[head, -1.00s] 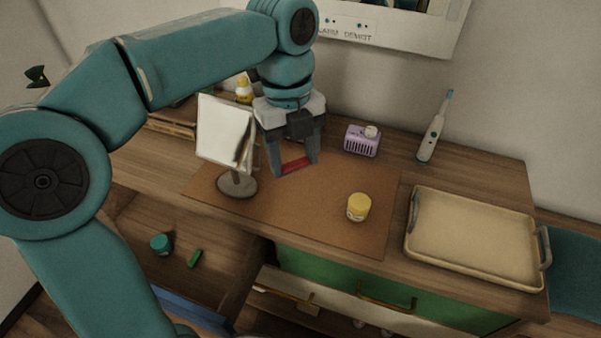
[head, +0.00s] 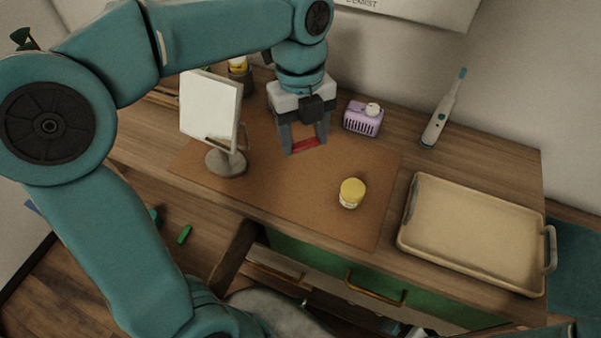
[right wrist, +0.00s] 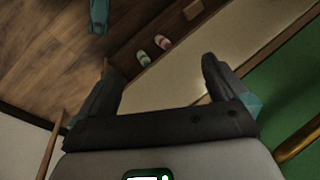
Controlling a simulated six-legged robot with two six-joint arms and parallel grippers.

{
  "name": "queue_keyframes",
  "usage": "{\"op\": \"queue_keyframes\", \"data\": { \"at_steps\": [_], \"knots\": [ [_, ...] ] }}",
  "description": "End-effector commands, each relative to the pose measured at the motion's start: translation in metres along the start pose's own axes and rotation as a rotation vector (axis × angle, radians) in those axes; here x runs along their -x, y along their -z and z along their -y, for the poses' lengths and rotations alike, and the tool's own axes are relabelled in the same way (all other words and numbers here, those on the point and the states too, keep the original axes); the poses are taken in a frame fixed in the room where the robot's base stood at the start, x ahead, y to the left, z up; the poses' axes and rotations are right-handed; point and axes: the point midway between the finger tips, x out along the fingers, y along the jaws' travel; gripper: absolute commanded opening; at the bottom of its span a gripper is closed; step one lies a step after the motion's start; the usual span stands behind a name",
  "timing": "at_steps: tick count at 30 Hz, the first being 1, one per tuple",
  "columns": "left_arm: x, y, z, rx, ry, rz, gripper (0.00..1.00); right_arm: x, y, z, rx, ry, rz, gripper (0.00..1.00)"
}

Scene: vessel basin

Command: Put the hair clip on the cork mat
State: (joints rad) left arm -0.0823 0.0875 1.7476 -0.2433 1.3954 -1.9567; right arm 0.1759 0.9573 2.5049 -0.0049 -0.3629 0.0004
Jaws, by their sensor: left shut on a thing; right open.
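The cork mat (head: 285,205) lies on the wooden counter in the head view. My left gripper (head: 306,148) is shut on a small red piece, which I take as the hair clip (head: 305,145). It holds it at the back part of the mat, between the mirror and the purple basket. I cannot tell whether the clip touches the mat. My right gripper (right wrist: 160,85) is open and empty in the right wrist view, low by the drawers.
On the mat stand a mirror (head: 225,162) and a yellow-lidded jar (head: 352,193). A purple basket (head: 363,118), an electric toothbrush (head: 440,115) and a beige tray (head: 470,235) are on the counter. A green piece (head: 184,234) lies lower left. A drawer with a brass handle (head: 375,288) is below.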

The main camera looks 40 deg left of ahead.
Motion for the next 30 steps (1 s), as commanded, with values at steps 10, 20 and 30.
{"op": "queue_keyframes", "data": {
  "at_steps": [10, 20, 30],
  "knots": [
    [-0.091, -0.010, -0.001, 0.000, -0.003, -0.003, 0.30, -0.014, 0.000, -0.005, 0.000, 0.000, 0.000, 1.00],
    [-0.133, -0.016, 0.002, 0.000, -0.004, -0.003, 0.30, -0.019, 0.000, -0.007, 0.000, 0.000, 0.000, 1.00],
    [-0.143, -0.019, 0.003, 0.000, 0.001, 0.000, 0.30, -0.019, 0.001, -0.007, 0.000, 0.000, 0.000, 1.00]
  ]
}}
